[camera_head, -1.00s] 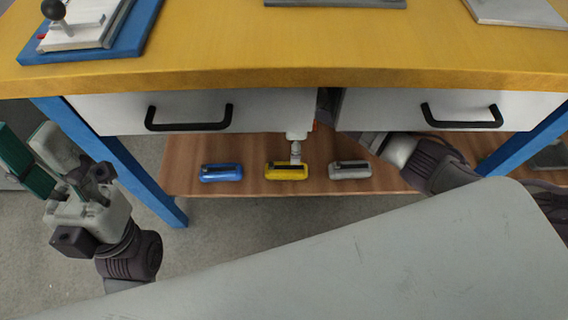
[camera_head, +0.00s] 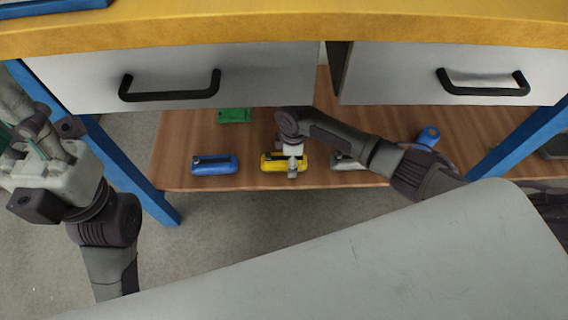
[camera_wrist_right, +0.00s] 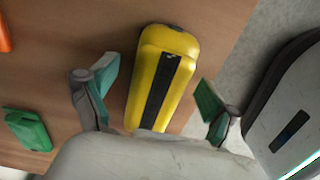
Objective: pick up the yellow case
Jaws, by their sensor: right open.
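The yellow case (camera_head: 271,163) lies on the wooden lower shelf, between a blue case (camera_head: 214,164) and a grey case (camera_head: 343,163). In the right wrist view the yellow case (camera_wrist_right: 164,78), with a black strip along it, lies between the two spread fingers of my right gripper (camera_wrist_right: 153,95). The fingers stand apart from its sides. In the head view my right gripper (camera_head: 292,166) is over the yellow case and hides part of it. My left gripper (camera_head: 35,150) is at the far left, away from the shelf; its fingertips are not clearly seen.
A green object (camera_head: 234,115) lies further back on the shelf (camera_head: 185,135); a blue object (camera_head: 428,136) is at right. Two drawers with black handles (camera_head: 170,86) hang above. Blue table legs (camera_head: 140,175) flank the shelf. An orange object (camera_wrist_right: 4,36) shows in the wrist view.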

